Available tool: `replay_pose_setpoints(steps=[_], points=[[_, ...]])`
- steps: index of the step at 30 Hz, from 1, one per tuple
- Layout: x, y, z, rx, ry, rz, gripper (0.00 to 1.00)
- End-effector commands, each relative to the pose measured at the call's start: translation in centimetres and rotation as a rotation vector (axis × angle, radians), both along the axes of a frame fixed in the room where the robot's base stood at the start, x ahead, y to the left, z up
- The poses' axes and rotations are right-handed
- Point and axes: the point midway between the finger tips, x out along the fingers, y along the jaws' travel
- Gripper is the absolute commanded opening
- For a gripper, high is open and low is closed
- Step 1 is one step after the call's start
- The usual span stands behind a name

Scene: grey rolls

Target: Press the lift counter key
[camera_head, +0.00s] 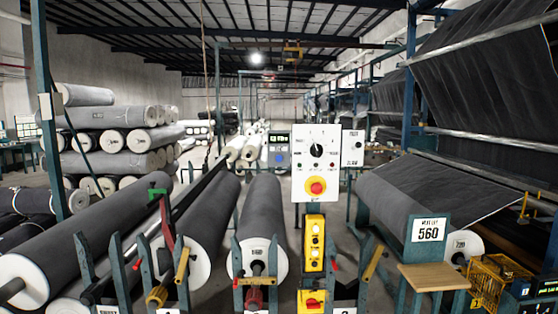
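No key can be read as the lift counter key at this size. A white control panel (328,138) stands upright near the middle, with a black rotary knob (317,150) and a red mushroom button (317,187) on a yellow ring. Below it is a yellow box (314,258) with pale round buttons, and lower a yellow box with a red knob (313,303). A grey box (279,149) with a small lit display stands behind, left of the panel. My gripper is not in view.
Large grey rolls (263,215) lie on teal stands in front. More rolls (110,140) are stacked at left. A 560 sign (428,229), a small wooden shelf (433,277) and a yellow basket (492,282) are at right. Dark fabric (486,75) hangs at upper right.

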Motion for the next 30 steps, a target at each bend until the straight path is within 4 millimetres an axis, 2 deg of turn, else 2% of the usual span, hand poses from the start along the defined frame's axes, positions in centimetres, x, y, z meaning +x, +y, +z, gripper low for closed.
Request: replay_pose_setpoints(steps=[1, 10, 30], points=[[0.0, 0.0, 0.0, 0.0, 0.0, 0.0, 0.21], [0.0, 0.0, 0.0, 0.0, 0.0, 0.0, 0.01], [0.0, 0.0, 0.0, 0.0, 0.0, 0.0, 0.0]])
